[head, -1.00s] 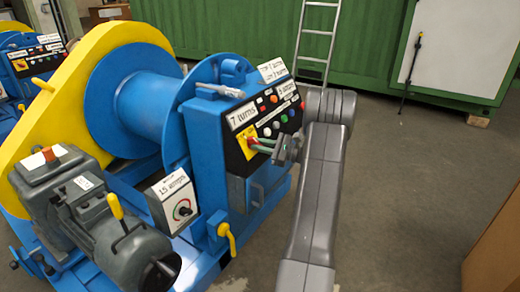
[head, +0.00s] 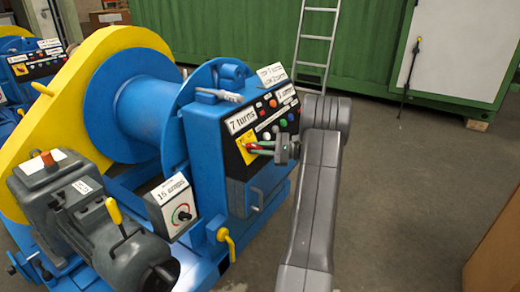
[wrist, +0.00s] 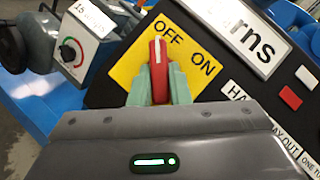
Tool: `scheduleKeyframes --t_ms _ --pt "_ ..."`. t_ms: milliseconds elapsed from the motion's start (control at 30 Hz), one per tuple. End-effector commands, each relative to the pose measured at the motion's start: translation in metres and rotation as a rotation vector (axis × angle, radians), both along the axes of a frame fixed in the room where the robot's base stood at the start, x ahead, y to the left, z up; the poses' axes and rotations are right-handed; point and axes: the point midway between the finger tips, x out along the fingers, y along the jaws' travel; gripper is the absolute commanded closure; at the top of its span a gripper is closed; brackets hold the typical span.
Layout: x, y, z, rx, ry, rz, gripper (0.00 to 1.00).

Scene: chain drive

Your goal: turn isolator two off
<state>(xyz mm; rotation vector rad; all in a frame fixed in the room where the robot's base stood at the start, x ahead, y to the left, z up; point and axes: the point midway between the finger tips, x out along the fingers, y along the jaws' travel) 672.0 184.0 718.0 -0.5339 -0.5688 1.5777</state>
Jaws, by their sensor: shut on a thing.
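The isolator is a red handle (wrist: 158,62) with a white stripe, on a yellow plate (wrist: 125,62) marked OFF and ON. In the wrist view its striped end points up, beside the left end of OFF and away from ON. My gripper (wrist: 160,80) has its green fingers on either side of the handle and is shut on it. In the head view my gripper (head: 263,147) is at the yellow plate (head: 243,152), on the blue winch's panel. I see no number for the isolator on the plate.
A small white dial box (head: 172,205) stands left of the panel. Coloured buttons (head: 283,122) and a "7 turns" label (head: 242,119) are close above my gripper. A yellow lever (head: 227,240) hangs below. Another similar panel (head: 38,62) is at the far left.

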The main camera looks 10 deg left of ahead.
Motion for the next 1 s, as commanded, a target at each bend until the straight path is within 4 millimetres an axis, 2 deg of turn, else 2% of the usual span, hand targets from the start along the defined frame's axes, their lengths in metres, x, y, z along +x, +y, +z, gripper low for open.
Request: scheduleKeyframes --t_ms 100,133,233,500,633,767,1000 --pt "0.0 0.0 0.0 -0.001 -0.001 0.001 1.0" --pt "0.0 0.0 0.0 -0.001 -0.001 0.001 0.8" --pt "0.0 0.0 0.0 -0.001 -0.001 0.001 0.62" --pt "0.0 -0.001 0.0 0.0 0.0 0.0 0.62" --pt "0.001 -0.009 0.001 0.0 0.0 -0.001 0.62" --pt "0.003 -0.031 0.002 -0.001 0.001 -0.003 0.62" --pt "0.007 -0.087 0.002 0.0 0.0 -0.003 0.62"
